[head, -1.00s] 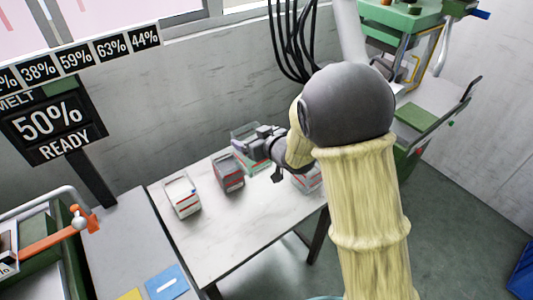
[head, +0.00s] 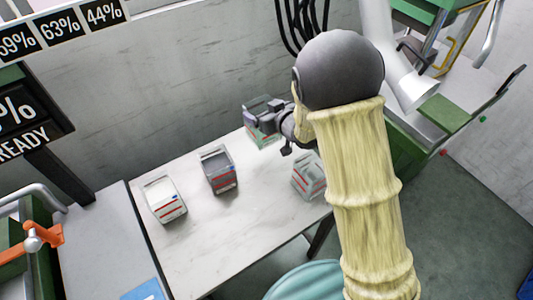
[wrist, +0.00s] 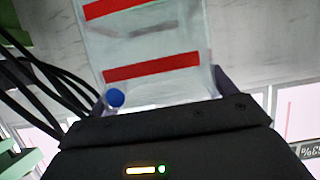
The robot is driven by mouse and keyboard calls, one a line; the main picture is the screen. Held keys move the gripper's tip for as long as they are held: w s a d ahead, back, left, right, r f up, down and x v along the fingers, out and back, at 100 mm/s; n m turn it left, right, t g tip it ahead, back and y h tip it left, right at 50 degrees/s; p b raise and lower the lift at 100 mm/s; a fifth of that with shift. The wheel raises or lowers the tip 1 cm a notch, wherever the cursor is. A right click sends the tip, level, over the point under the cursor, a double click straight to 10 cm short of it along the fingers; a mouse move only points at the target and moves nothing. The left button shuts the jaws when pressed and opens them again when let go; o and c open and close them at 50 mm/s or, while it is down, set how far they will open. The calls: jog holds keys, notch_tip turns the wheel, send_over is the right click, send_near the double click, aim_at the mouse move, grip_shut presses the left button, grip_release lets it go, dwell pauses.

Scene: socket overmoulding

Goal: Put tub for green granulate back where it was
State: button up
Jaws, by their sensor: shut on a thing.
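My gripper (head: 254,119) is shut on a clear tub with a greenish tint (head: 264,139), at the back edge of the white table near the wall. In the wrist view the held tub (wrist: 150,52) is translucent, with red bands and a blue dot, and fills the space in front of my gripper. Its contents cannot be made out. I cannot tell whether its base touches the table. My gripper hides part of the tub in the head view.
On the white table (head: 205,245) stand a tub with white contents (head: 166,200), a dark grey tub (head: 220,172) and a pale translucent tub (head: 308,178) close to my arm. The table's front middle is clear. Black cables (head: 300,25) hang by the wall.

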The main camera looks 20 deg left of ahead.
jog(key=shift+f, duration=0.1)
jog(key=shift+f, duration=2.9)
jog(key=shift+d+f, duration=0.1)
jog(key=shift+f, duration=2)
jog(key=shift+f, duration=0.15)
jog(key=o, duration=1.7)
